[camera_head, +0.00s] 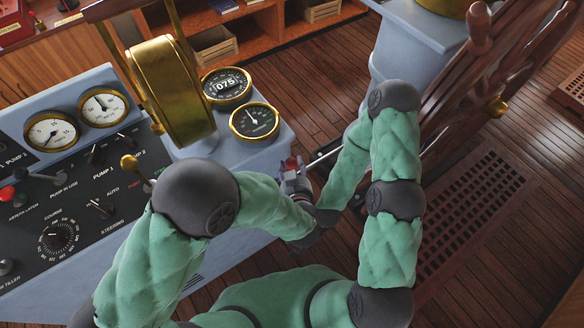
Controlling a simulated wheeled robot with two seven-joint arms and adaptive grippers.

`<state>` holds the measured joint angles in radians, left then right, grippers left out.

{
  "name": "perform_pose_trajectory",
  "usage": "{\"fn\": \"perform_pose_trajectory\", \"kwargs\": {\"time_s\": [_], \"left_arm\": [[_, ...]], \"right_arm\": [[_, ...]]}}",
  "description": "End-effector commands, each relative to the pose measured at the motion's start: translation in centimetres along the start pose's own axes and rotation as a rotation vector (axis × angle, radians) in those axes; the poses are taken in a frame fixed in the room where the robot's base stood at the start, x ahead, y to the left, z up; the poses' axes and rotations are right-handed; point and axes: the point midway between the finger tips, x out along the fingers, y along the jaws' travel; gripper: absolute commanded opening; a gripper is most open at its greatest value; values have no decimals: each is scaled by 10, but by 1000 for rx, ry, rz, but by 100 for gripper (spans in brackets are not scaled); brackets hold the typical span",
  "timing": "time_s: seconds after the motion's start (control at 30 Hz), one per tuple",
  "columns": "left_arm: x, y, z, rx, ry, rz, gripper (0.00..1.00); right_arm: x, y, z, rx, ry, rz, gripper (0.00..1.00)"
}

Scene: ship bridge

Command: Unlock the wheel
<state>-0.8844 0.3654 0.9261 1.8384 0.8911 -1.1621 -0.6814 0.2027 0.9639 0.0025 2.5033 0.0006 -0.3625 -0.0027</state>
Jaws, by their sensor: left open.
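The ship's wheel (476,83) is dark reddish wood with turned handles, at the upper right beside a grey pedestal (401,47). A thin metal bar (326,155), perhaps a lever, sticks out near the console's right side, by my left gripper. I cannot tell whether it is the wheel's lock. My left gripper (294,179) is open beside the console, left of the wheel, and small and partly covered by the arms. I cannot tell whether it touches the bar. My right forearm slopes down from the upper right toward the same spot. My right gripper is hidden behind the arms.
A grey console (60,200) with gauges, knobs and levers fills the left. A brass engine telegraph (174,88) stands on it beside two round gauges (254,121). A wooden shelf (262,38) is behind. A floor grating (478,205) lies below the wheel, with open plank floor around it.

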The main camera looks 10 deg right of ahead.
Motion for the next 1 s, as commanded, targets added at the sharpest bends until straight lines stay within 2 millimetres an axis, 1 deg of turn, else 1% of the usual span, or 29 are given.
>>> {"fn": "perform_pose_trajectory", "kwargs": {"time_s": [0.03, 0.13, 0.47, 0.5, 0.57, 0.6, 0.63, 0.87, 1.0], "left_arm": [[6, 0, 1, -1, 0, -1, 46], [11, 0, 1, 1, -1, 0, 46], [13, 0, 0, 1, -1, 1, 46], [13, 0, 0, 1, -1, 1, 34], [13, 0, 0, 1, -1, 1, 17], [13, 0, 0, 1, 0, 1, 6], [13, 0, 0, 1, 0, 1, 0], [12, 0, -1, -1, 3, 1, 0], [9, -2, -2, -17, 15, 4, 0]], "right_arm": [[3, 1, 0, 0, 0, 0, 40], [4, 1, 0, 0, 0, 0, 40], [4, 1, 0, 0, 0, 0, 40], [4, 1, 0, 0, 0, 0, 40], [4, 1, 0, 0, 0, 0, 40], [4, 1, 0, 0, 0, 0, 40], [4, 1, 0, 0, 0, 0, 40], [4, 2, 0, 0, 0, 0, 40], [6, 2, 0, 0, 0, 0, 40]]}}
